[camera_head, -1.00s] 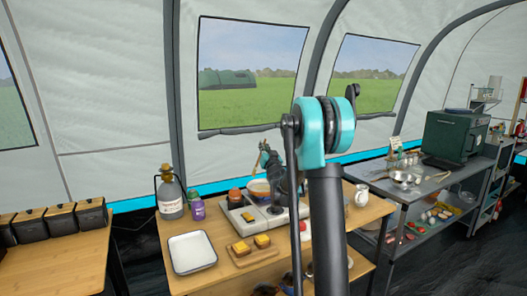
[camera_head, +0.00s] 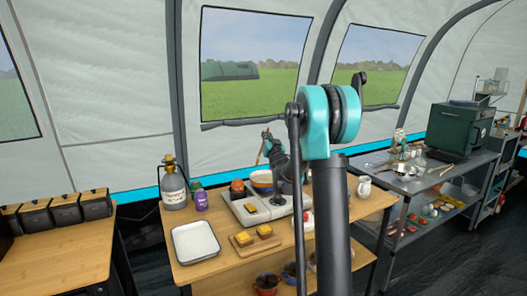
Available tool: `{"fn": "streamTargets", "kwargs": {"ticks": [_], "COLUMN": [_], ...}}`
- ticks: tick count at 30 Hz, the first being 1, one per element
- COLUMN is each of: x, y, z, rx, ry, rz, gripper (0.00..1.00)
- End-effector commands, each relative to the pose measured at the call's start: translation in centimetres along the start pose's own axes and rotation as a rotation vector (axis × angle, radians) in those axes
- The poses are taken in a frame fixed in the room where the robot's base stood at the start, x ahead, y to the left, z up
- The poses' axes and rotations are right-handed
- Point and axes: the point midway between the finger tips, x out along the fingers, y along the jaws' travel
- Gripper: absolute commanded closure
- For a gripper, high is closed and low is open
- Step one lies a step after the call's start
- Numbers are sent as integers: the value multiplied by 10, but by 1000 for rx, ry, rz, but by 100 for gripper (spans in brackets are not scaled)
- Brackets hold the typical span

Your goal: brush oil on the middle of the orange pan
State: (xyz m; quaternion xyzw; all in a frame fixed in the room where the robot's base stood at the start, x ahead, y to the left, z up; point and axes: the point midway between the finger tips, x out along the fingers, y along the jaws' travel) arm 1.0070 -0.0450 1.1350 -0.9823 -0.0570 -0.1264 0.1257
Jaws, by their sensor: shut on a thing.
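My gripper (camera_head: 266,145) is small in the picture, above the pan and partly hidden by my own arm. It is shut on a thin brown handle (camera_head: 259,154), apparently the brush, which slants down toward the pan. The brush's tip is too small to tell, so I cannot see whether it touches the pan. No oil can be made out in the pan.
A large labelled jug (camera_head: 173,190) and a purple bottle (camera_head: 200,199) stand left of the cooker. A white tray (camera_head: 196,242) and a board (camera_head: 254,246) with yellow-topped pieces lie in front.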

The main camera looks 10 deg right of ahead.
Motion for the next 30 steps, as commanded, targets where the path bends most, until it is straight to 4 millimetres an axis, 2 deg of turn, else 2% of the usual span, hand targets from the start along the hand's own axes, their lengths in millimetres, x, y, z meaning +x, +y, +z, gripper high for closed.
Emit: {"fn": "streamTargets", "kwargs": {"ticks": [18, 24, 30], "x": [-15, -18, -19], "y": [13, 16, 17], "z": [54, 65, 68], "rx": [1, 1, 1], "ry": [0, 0, 0], "rz": [0, 0, 0], "gripper": [100, 100, 100]}}
